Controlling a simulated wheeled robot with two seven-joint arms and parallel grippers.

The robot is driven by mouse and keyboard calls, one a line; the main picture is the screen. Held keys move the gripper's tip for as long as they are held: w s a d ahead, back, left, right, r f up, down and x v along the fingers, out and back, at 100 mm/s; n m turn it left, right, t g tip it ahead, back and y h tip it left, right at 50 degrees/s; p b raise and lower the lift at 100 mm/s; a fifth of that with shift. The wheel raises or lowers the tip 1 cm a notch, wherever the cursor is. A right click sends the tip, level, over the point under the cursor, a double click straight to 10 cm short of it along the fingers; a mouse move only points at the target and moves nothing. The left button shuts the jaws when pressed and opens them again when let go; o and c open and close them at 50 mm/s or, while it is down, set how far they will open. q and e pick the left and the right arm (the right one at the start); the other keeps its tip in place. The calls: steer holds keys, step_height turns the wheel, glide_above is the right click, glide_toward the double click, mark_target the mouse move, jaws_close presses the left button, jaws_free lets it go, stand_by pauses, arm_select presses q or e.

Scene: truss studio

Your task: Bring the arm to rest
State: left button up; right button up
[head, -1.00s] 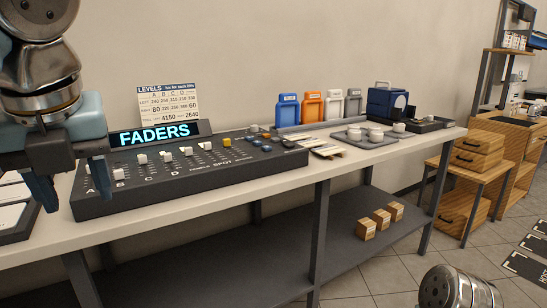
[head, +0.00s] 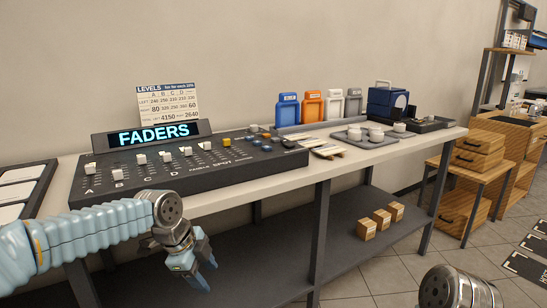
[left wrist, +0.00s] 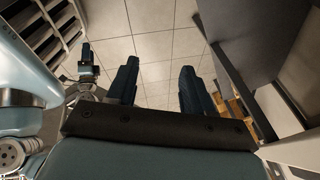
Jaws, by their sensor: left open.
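My left gripper (head: 199,277) is in front of the table's front edge, below the level of the tabletop, in the head view. Its jaws are open and empty and point downward. My left arm comes in from the lower left with a light blue sleeve. In the left wrist view the two dark fingers (left wrist: 156,85) stand apart over the tiled floor with nothing between them.
The table (head: 240,186) bears a fader console (head: 190,165), a FADERS display (head: 155,134), a levels card (head: 168,103), coloured containers (head: 313,106), a tray with white cups (head: 364,139) and a blue box (head: 387,100). Small boxes (head: 382,217) lie on the lower shelf (head: 340,232). A wooden bench (head: 478,152) stands right.

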arm_select(q)
steer(key=s+d+f+n+h, duration=0.15)
steer(key=f+n, duration=0.25)
steer(key=f, duration=0.4)
steer(key=s+d+f+n+g, duration=0.1)
steer(key=s+d+f+n, duration=0.2)
steer(key=f, duration=0.6)
steer(key=s+d+f+n+h, duration=0.15)
steer(key=f+n, duration=0.25)
steer(key=f, duration=0.4)
steer(key=s+a+f+n+y, duration=0.1)
steer(key=s+f+n+y, duration=0.1)
steer(key=s+f+n, duration=0.8)
steer(key=s+f, duration=0.3)
steer(key=s, duration=0.3)
steer(key=shift+f+n+g, duration=0.3)
steer(key=shift+f, duration=0.1)
steer(key=shift+w, duration=0.1)
